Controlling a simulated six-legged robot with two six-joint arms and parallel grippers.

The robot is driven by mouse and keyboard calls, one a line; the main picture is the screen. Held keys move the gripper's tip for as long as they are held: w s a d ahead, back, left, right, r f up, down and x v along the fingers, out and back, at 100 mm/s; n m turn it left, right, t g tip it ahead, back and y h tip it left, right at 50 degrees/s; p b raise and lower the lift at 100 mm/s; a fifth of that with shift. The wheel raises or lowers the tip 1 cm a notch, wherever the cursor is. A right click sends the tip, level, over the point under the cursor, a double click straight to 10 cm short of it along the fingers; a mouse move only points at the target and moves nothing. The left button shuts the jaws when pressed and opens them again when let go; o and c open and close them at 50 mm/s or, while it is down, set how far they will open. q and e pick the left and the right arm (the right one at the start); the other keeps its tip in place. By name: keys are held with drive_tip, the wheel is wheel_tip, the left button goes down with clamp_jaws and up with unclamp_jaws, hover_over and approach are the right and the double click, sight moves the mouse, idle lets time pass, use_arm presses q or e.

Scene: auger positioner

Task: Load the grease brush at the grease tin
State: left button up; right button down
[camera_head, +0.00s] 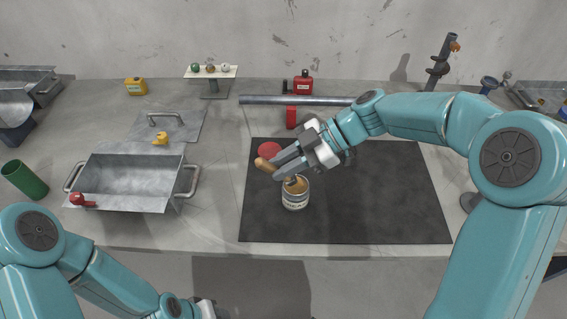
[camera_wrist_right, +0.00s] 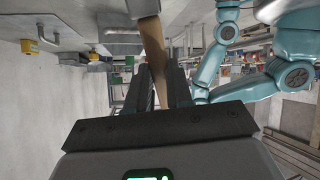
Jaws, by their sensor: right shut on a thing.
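The grease tin (camera_head: 295,202), a small can with a pale label, stands on the dark mat (camera_head: 390,205). My right gripper (camera_head: 282,168) is shut on the grease brush (camera_head: 266,165), whose tan wooden handle sticks out to the left of the fingers. The handle also shows between the fingers in the right wrist view (camera_wrist_right: 153,50). The brush's dark lower part is at the tin's mouth; how deep it sits in the tin I cannot tell. My left gripper (camera_head: 208,309) is at the bottom edge, mostly cut off.
A red disc-shaped thing (camera_head: 269,150) lies just behind the brush handle. A metal tube (camera_head: 300,100) lies across the back. An open metal trough (camera_head: 135,178) with handles stands at the left, with a green cylinder (camera_head: 24,180) beyond it. The mat's right part is clear.

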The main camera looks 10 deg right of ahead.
drive_tip(key=shift+w+r, duration=0.1)
drive_tip(key=shift+r, duration=0.6)
drive_tip(key=shift+r+p, duration=0.85)
drive_tip(key=shift+r, duration=2)
drive_tip(key=shift+f, duration=0.15)
wheel_tip(320, 180, down, 7)
drive_tip(key=shift+r+b, duration=0.1)
drive_tip(key=shift+b, duration=0.75)
drive_tip(key=shift+s, duration=0.2)
